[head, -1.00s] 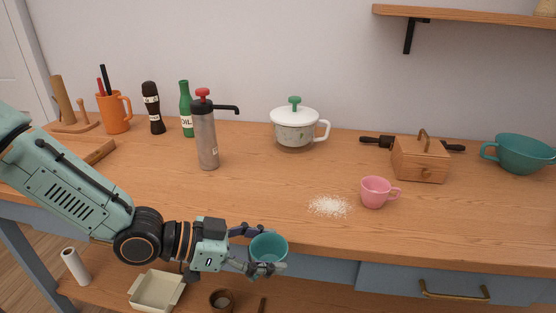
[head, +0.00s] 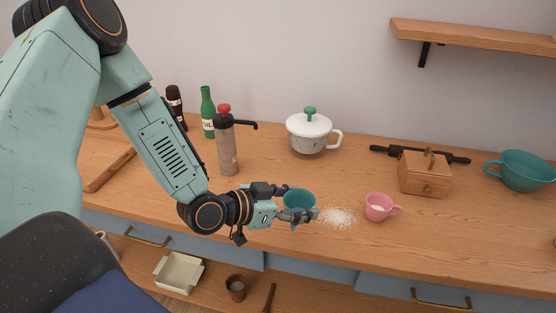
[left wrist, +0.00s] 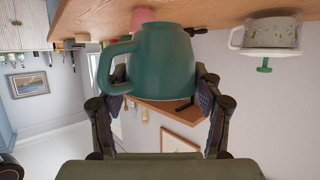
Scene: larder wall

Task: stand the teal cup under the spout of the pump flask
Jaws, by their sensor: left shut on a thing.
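The teal cup (head: 299,200) is held by my left gripper (head: 298,205) near the front part of the counter, left of the pink cup. In the left wrist view the teal cup (left wrist: 165,65) sits between both fingers (left wrist: 158,95), its handle to the left. The pump flask (head: 227,146) stands upright farther back and to the left, grey with a red knob (head: 224,108). Its black spout (head: 247,125) points right, over bare counter. Whether the cup's base touches the counter cannot be told. My right gripper is not in view.
White grains (head: 336,217) lie beside a pink cup (head: 378,206). A lidded white pot (head: 307,139), a wooden box (head: 424,178) and a larger teal cup (head: 522,171) stand to the right. A green bottle (head: 207,115) stands behind the flask. The counter below the spout is clear.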

